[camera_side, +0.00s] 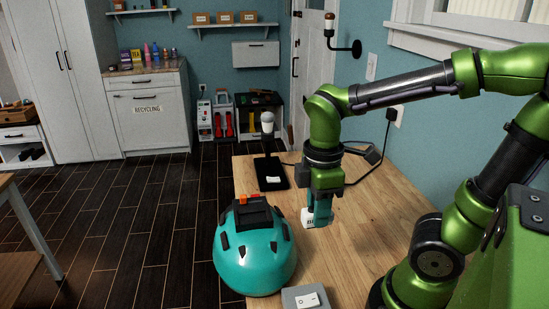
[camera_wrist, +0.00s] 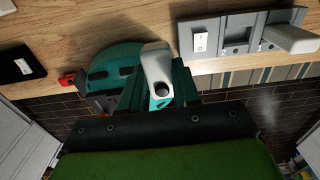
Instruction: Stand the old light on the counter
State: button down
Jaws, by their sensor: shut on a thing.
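My gripper (camera_side: 319,208) points down over the wooden counter (camera_side: 360,215), shut on a white piece (camera_side: 313,220) with dark lettering, which I take to be the old light. In the wrist view the same white piece (camera_wrist: 156,62) sits between my teal fingers (camera_wrist: 160,92), with a rounded far end and a dark round spot on its near end. Its lower end is close to the counter top; I cannot tell whether it touches.
A teal domed object (camera_side: 254,255) with orange clips sits at the counter's left edge. A black pad (camera_side: 271,172) lies behind it. A grey switch box (camera_side: 307,297) is at the front. A white bulb-shaped thing (camera_side: 267,118) shows beyond the pad. The counter's middle right is clear.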

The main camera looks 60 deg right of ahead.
jog(key=shift+s+d, duration=0.1)
jog(key=shift+s, duration=0.25)
jog(key=shift+m, duration=0.8)
jog(key=w+d+f, duration=0.1)
jog(key=d+f, duration=0.3)
jog(key=w+d+f, duration=0.1)
jog(key=d+f, duration=0.3)
jog(key=w+d+f, duration=0.2)
jog(key=d+f, duration=0.2)
jog(key=d, duration=0.1)
jog(key=shift+d+f, duration=0.1)
jog(key=shift+f, duration=0.1)
jog(key=shift+n, duration=0.6)
jog(key=w+d, duration=0.2)
jog(key=w, duration=0.3)
jog(key=w+d+f, duration=0.1)
jog(key=w+d, duration=0.1)
jog(key=w, duration=0.3)
jog(key=w+d, duration=0.3)
jog(key=w, duration=0.3)
jog(key=shift+f, duration=0.25)
jog(key=shift+w+d+f, duration=0.1)
jog(key=shift+f, duration=1.7)
